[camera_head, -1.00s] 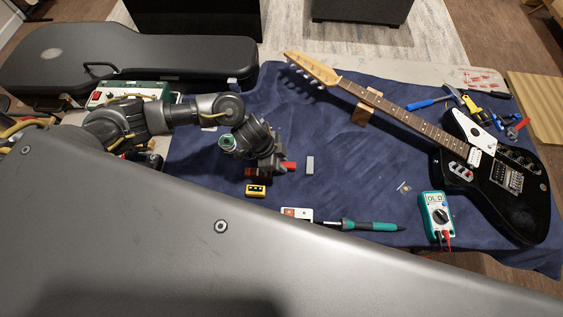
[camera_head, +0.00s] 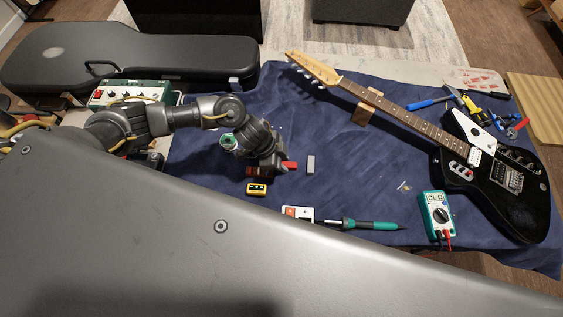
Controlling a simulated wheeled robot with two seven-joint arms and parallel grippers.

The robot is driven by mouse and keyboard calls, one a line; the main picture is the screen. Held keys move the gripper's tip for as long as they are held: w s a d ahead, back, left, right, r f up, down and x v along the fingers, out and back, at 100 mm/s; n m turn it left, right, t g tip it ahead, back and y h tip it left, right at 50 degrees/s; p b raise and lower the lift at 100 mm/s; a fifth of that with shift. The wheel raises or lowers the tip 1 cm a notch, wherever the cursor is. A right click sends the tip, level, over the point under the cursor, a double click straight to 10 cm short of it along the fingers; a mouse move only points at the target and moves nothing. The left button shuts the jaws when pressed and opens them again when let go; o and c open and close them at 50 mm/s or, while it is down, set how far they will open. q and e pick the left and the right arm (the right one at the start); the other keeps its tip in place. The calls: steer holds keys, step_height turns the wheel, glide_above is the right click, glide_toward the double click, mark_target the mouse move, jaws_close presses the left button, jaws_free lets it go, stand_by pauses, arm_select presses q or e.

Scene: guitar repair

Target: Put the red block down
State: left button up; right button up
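The red block (camera_head: 290,166) is at my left gripper (camera_head: 270,170), above the blue cloth left of the picture's middle. Red shows on both the right and left sides of the gripper, so the gripper appears shut across the block. The fingertips are mostly hidden by the gripper's body, seen from above. I cannot tell whether the block touches the cloth. My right gripper is not in view.
A grey block (camera_head: 311,165) stands just right of the red block. A yellow pedal (camera_head: 257,190) lies just below the gripper. A white-and-red box (camera_head: 298,213), soldering iron (camera_head: 365,225), multimeter (camera_head: 436,215) and black guitar (camera_head: 495,185) lie further off. The cloth's middle (camera_head: 370,165) is clear.

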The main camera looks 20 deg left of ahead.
arm_select(q)
steer(key=shift+o, duration=0.2)
steer(key=shift+s+f, duration=0.7)
steer(key=shift+f, duration=0.05)
steer(key=shift+r, duration=0.1)
steer(key=shift+w+r, duration=0.1)
steer(key=shift+r, duration=0.2)
steer(key=w+p+v, duration=0.1)
steer(key=v, duration=1.1)
steer(key=shift+r+p, duration=0.35)
steer(key=shift+r, duration=0.15)
steer(key=shift+d, duration=0.15)
